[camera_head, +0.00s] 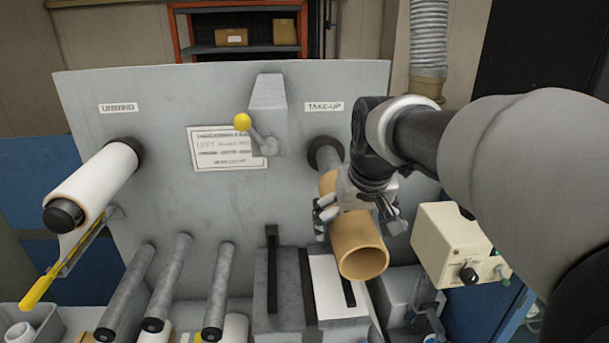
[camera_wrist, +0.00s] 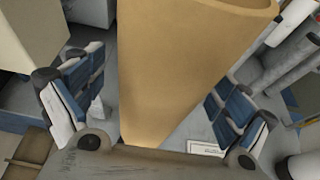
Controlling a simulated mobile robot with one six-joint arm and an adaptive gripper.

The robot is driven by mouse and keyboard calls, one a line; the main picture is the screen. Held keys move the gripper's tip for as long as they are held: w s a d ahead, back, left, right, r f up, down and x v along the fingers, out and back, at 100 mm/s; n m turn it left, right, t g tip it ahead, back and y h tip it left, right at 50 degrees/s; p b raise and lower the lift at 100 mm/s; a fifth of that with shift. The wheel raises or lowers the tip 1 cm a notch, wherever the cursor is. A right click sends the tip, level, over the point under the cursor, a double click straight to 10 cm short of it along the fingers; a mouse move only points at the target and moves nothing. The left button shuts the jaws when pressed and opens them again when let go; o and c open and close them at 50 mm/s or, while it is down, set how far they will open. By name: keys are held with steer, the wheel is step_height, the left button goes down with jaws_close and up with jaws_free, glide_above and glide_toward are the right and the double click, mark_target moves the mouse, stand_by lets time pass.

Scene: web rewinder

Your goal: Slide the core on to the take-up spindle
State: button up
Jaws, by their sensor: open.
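The core (camera_head: 360,247) is a tan cardboard tube with its open near end facing the head camera. Its far end is in line with the dark hub of the take-up spindle (camera_head: 325,153), under the TAKE-UP label (camera_head: 324,107). My gripper (camera_head: 358,212) is open, with one finger on each side of the core. In the wrist view, the core (camera_wrist: 190,60) passes between the spread fingers, with gaps visible beside it.
A white roll (camera_head: 95,187) sits on the unwind spindle at the left. A yellow-knobbed lever (camera_head: 243,122) projects from the panel (camera_head: 220,200). Several grey rollers (camera_head: 168,282) stick out below. A beige box (camera_head: 450,245) with a black knob stands right of the core.

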steer(key=shift+w+f, duration=0.1)
steer(key=shift+f, duration=0.25)
steer(key=c, duration=1.3)
